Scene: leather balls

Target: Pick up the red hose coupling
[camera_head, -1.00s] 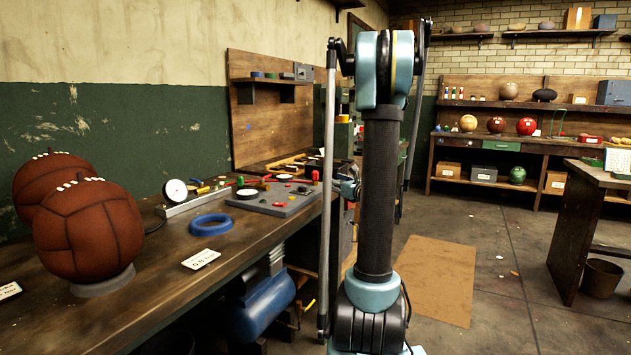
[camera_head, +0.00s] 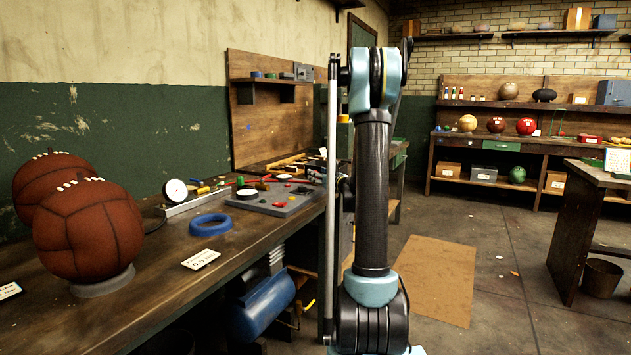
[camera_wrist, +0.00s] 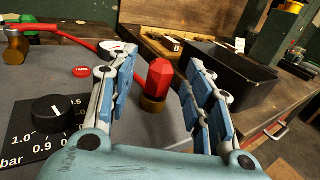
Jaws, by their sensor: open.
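The red hose coupling (camera_wrist: 159,78) stands upright on a brass base (camera_wrist: 152,103) on the grey panel, seen in the wrist view. My gripper (camera_wrist: 164,72) is open, with one blue-padded finger left of the coupling and the other right of it. Gaps show on both sides, wider on the right. The lower part of the base is close to my gripper's palm. In the head view I cannot make out the coupling; my gripper and arm cover the right end of the panel.
A black dial (camera_wrist: 60,110), a red button (camera_wrist: 82,71) and a white gauge (camera_wrist: 118,47) are on the panel to the left. A black open box (camera_wrist: 228,75) stands close behind the right finger. A blue ring (camera_head: 210,224) lies on the bench.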

